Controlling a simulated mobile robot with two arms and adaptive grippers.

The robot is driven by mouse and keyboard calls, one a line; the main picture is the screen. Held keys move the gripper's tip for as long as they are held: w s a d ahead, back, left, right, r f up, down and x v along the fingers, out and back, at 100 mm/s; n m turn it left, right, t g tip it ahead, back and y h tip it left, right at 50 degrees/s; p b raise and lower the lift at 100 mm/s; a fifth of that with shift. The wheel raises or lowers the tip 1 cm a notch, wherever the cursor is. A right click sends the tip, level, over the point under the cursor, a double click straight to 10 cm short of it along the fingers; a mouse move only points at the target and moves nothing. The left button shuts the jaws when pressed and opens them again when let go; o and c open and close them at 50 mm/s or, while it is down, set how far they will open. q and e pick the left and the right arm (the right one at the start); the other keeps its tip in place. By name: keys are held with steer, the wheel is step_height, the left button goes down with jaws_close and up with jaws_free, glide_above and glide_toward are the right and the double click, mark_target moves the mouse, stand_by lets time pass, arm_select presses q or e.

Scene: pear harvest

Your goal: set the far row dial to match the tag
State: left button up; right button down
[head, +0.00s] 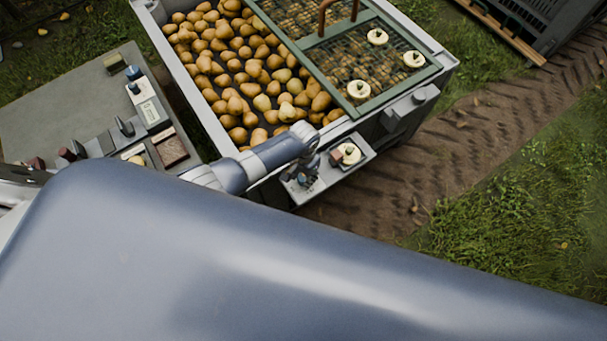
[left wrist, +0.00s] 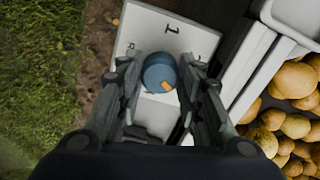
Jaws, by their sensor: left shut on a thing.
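A blue round dial (left wrist: 158,70) with an orange mark sits on a white panel (left wrist: 142,28) in the left wrist view. The orange mark lies toward the lower right of the dial. A "1" is printed near the panel's top, with smaller marks to either side that I cannot read. My left gripper (left wrist: 160,82) is shut on the dial, one finger on each side. In the head view my left gripper (head: 302,177) is over a small grey shelf (head: 325,183) at the bin's near corner; the dial is hidden there. No tag is readable. My right gripper is not seen.
A large bin (head: 190,92) of pears stands behind my arm, partly covered by a green-framed mesh (head: 317,42). A grey table (head: 60,105) with knobs and a card stands at left. A rutted dirt track (head: 470,140) and grass lie right. My arm link hides the foreground.

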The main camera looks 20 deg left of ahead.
arm_select(q)
steer(key=o, duration=1.1)
step_height(320, 180, up, 12)
stand_by(0.5)
